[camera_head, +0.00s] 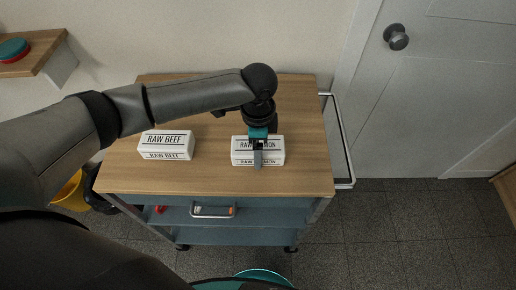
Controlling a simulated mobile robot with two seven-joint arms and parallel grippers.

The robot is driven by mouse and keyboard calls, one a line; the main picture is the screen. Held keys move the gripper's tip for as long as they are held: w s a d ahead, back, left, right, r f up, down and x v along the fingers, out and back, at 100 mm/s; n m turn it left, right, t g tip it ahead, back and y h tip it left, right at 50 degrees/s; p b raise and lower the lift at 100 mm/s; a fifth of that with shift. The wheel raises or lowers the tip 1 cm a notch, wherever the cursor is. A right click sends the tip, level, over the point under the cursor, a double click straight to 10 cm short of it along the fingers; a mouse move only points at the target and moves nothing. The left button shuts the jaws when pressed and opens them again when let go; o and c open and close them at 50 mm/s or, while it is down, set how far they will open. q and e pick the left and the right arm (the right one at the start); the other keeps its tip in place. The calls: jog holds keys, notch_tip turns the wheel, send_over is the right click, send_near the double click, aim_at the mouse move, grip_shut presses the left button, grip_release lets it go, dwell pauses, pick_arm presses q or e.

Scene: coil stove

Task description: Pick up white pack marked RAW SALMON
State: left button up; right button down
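The white pack marked RAW SALMON (240,154) lies on the wooden top of a cart (210,183). My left gripper (258,157) points down over the middle of this pack and covers part of its label. One finger shows in front of the pack's near face. The far finger is hidden, so I cannot tell whether the gripper is closed on the pack. The pack appears to rest on the cart top. My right gripper is not in view.
A white pack marked RAW BEEF (166,145) lies to the left on the same top. The cart has a metal handle (343,150) on its right and lower shelves. A door (435,90) stands at right. A wall shelf (30,55) is at upper left.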

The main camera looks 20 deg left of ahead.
pick_arm(q)
jog(key=c, duration=1.2)
jog(key=shift+r, duration=0.1)
jog(key=shift+c, duration=0.2)
